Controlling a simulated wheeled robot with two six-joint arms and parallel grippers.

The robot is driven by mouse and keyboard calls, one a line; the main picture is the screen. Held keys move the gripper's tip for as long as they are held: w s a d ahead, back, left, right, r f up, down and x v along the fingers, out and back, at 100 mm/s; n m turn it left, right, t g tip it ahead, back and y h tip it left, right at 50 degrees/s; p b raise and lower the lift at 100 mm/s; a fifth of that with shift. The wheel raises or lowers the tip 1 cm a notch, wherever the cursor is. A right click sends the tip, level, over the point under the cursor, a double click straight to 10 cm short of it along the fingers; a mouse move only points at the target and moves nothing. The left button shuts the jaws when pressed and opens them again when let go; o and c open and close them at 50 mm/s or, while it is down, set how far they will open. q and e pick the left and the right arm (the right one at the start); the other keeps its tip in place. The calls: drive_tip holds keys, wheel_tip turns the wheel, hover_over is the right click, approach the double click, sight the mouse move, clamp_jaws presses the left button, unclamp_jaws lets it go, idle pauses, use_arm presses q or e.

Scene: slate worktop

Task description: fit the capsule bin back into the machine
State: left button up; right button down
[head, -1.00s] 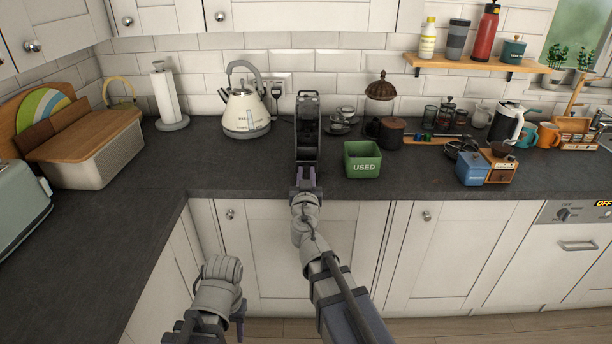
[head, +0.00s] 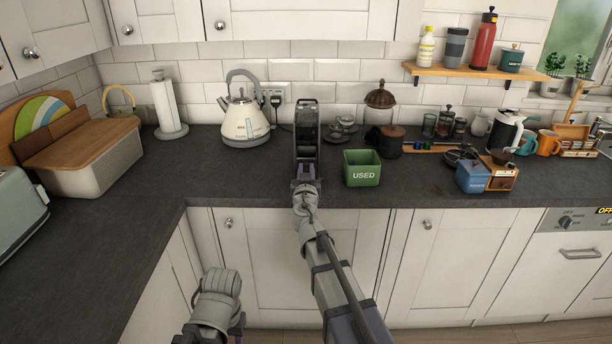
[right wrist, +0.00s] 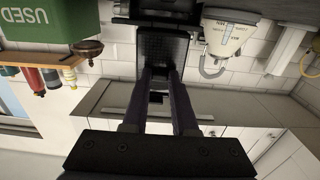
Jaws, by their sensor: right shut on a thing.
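The black capsule machine (head: 307,115) stands upright on the worktop, tall and narrow. My right gripper (head: 305,179) is at its foot, coming from the front edge. In the right wrist view, which is upside down, the two fingers (right wrist: 160,80) are shut on a dark, textured piece (right wrist: 162,48), which I take for the capsule bin. It lines up with the machine's lower front. The gripper hides most of the bin in the head view, so I cannot tell how deep it sits.
A green box (head: 362,170) marked USED stands close right of the machine. A cream kettle (head: 245,125) stands to the left. Cups (head: 343,126) and a dark round pot (head: 389,140) are behind and right.

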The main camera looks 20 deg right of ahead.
sight(307, 153)
drive_tip(key=shift+x, duration=4.1)
drive_tip(key=shift+w+f, duration=0.15)
drive_tip(key=shift+w, duration=0.15)
drive_tip(key=c, duration=0.6)
unclamp_jaws()
